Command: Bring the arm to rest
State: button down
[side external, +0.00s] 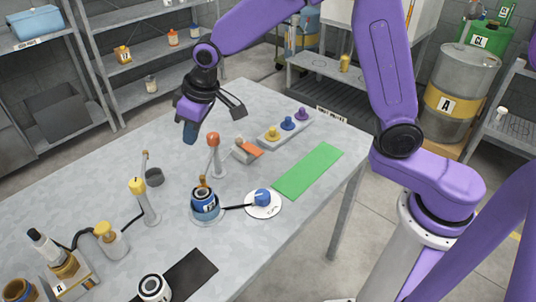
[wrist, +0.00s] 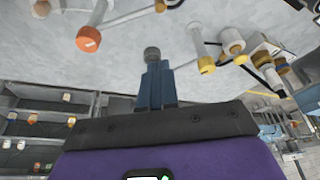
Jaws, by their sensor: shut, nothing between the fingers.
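My gripper (side external: 189,138) hangs in the air above the far left part of the grey table (side external: 105,155), clear of the things on it. Its blue fingers are together and empty; they also show in the wrist view (wrist: 155,88). My arm is raised and bent over the table.
An orange-topped post (side external: 213,140) and a yellow-topped post (side external: 138,186) stand near the gripper. A blue reel (side external: 205,205) sits nearer the front, linked to a white disc (side external: 263,212). Coloured knobs stand on a grey strip (side external: 270,138); a green mat (side external: 308,171) lies at right.

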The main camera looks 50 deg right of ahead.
jog(key=s+d+n+g, duration=0.1)
jog(key=s+d+n, duration=0.1)
jog(key=s+d, duration=0.4)
jog(key=s+d+n+g+h, duration=0.1)
jog(key=s+d, duration=0.4)
jog(key=s, duration=1)
jog(key=s+d+r+n+g, duration=0.1)
jog(key=s+d+n, duration=0.2)
jog(key=s+d, duration=0.3)
jog(key=s, duration=0.5)
jog(key=shift+d+n+h, duration=0.3)
